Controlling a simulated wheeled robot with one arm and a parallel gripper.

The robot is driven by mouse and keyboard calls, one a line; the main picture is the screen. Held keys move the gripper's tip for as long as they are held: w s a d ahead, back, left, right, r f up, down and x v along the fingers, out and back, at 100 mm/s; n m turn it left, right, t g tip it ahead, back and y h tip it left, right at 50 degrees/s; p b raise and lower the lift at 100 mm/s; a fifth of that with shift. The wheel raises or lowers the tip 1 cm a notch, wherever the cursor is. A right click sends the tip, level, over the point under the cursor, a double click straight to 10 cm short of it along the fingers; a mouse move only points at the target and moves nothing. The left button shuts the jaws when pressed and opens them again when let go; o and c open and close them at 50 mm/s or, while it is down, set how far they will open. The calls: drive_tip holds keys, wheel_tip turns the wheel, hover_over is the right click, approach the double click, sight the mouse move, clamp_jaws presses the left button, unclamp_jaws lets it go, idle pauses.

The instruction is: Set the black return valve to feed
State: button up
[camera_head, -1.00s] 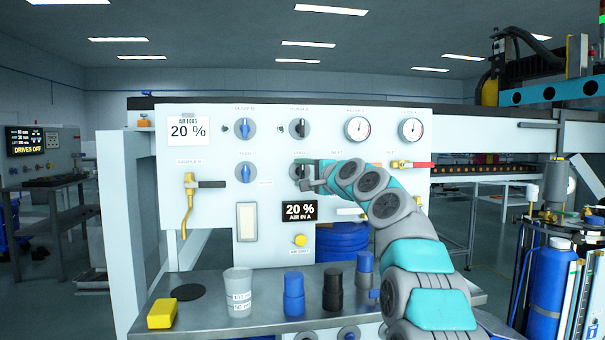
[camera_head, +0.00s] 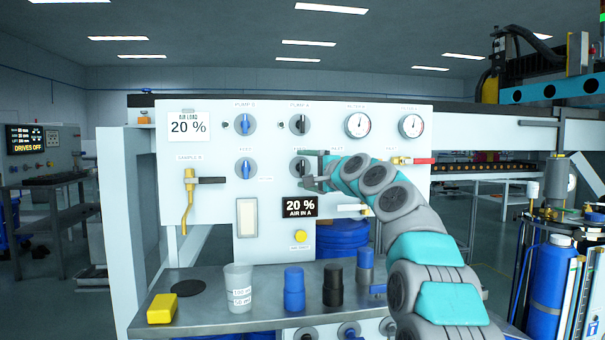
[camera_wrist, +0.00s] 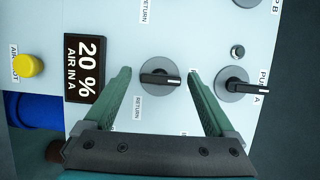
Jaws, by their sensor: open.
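The black return valve (camera_wrist: 160,77) is a black bar handle on a round grey disc on the white panel. In the wrist view its bar lies level, with a white mark at its right end, the side toward the black pump knob (camera_wrist: 235,86). A RETURN label is printed below and left of it there. My gripper (camera_wrist: 159,74) is open, with one green finger on each side of the valve and gaps between. In the head view my gripper (camera_head: 312,170) is in front of the valve and hides most of it.
A blue-handled valve (camera_head: 246,168) sits left on the panel, and a black pump knob (camera_head: 299,125) above. The display (camera_head: 299,206) and yellow button (camera_head: 301,236) are below. The steel shelf (camera_head: 215,312) holds a beaker (camera_head: 238,288), a yellow block (camera_head: 162,308) and bottles.

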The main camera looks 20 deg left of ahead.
drive_tip(key=b+v, duration=0.2)
drive_tip(key=v, duration=0.4)
drive_tip(key=shift+s+d, duration=0.15)
drive_tip(key=shift+s, duration=0.05)
drive_tip(key=shift+d, duration=0.1)
idle(0.4)
